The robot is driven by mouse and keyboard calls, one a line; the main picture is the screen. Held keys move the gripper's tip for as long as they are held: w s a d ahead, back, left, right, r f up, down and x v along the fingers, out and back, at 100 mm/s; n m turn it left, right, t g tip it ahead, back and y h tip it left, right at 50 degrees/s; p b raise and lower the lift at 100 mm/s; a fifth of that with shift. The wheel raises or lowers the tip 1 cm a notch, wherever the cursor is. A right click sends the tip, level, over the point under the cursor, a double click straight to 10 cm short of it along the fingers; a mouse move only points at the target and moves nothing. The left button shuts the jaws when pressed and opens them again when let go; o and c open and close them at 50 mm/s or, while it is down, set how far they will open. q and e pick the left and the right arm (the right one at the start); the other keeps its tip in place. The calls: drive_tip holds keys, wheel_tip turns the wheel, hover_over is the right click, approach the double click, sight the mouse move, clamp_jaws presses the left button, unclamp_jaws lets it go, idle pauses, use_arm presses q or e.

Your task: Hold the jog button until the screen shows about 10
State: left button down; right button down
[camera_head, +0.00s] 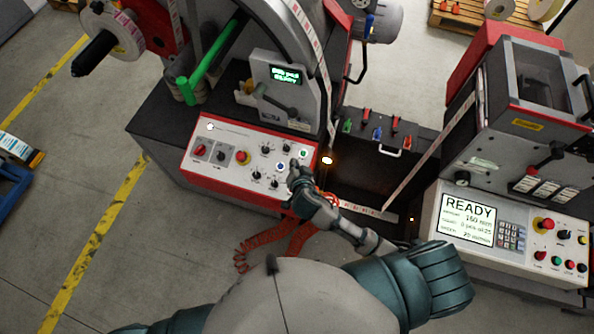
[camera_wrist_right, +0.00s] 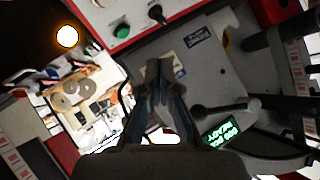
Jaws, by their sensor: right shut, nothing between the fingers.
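The control panel (camera_head: 225,163) is a white plate with a red edge, carrying red, black, blue and green controls. A green button (camera_head: 303,154) sits near its right end, with a blue button (camera_head: 281,166) to its left. A green button also shows in the right wrist view (camera_wrist_right: 120,31); I cannot read which control is the jog button. The small green-lit screen (camera_head: 285,76) seems to read 000 pcs, READY; it appears upside down in the wrist view (camera_wrist_right: 220,132). My right gripper (camera_head: 295,168) is shut and empty over the panel's right end. Contact cannot be told. My left gripper is out of view.
A printer with a large READY screen (camera_head: 467,219) and its own buttons stands at the right. A label web (camera_head: 430,155) runs between the machines. Red coiled hose (camera_head: 270,237) hangs beneath the panel.

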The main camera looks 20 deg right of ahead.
drive_tip(key=f+b, duration=0.2)
drive_tip(key=w+d+f+b, duration=0.1)
drive_tip(key=f+b, duration=0.1)
drive_tip(key=f, duration=0.1)
drive_tip(key=f+b, duration=0.2)
drive_tip(key=f, duration=0.1)
drive_tip(key=shift+w+d+b, duration=0.35)
drive_tip(key=shift+b, duration=0.05)
drive_tip(key=shift+f, duration=0.1)
drive_tip(key=shift+a, duration=0.1)
drive_tip(key=shift+a, duration=0.1)
idle(0.7)
drive_tip(key=shift+w+f, duration=0.1)
drive_tip(key=shift+f, duration=0.2)
